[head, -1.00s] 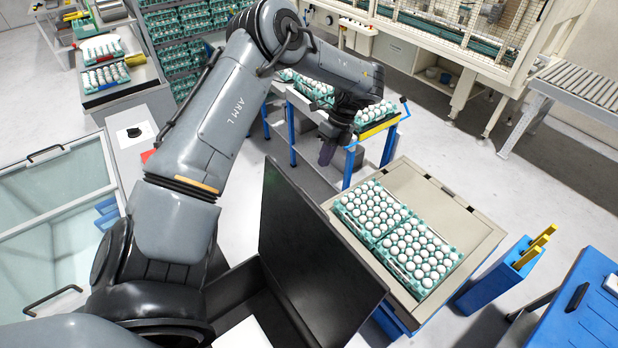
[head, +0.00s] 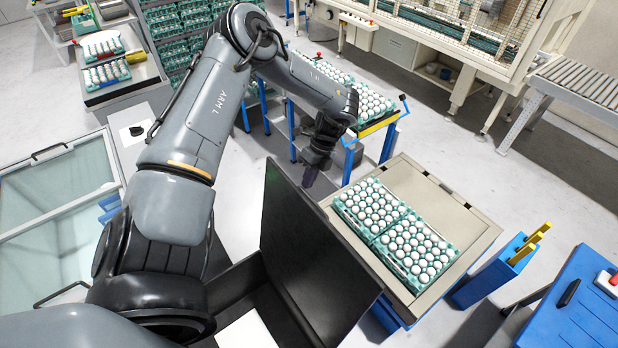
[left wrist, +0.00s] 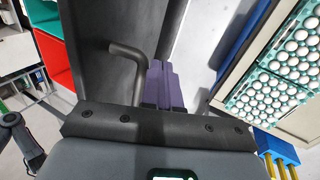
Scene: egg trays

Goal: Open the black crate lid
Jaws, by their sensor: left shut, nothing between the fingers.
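The black crate lid (head: 318,262) stands raised and steeply tilted in the head view, with the dark open crate (head: 243,284) at its left and a white sheet-like surface inside. My left gripper (head: 310,178) is at the lid's far top corner, on the side of the egg table. Its purple fingers (left wrist: 164,86) are shut with nothing between them, beside the lid's dark panel (left wrist: 98,45) and a bent black handle (left wrist: 130,62) in the left wrist view. I cannot tell whether they touch the lid. My right gripper is not in view.
Two trays of white eggs (head: 412,252) lie on a beige-topped table (head: 462,228) just right of the lid. A blue stand with yellow handles (head: 500,272) is farther right. A blue-framed egg table (head: 376,126) stands behind my left gripper. A glass-topped case (head: 55,190) is at the left.

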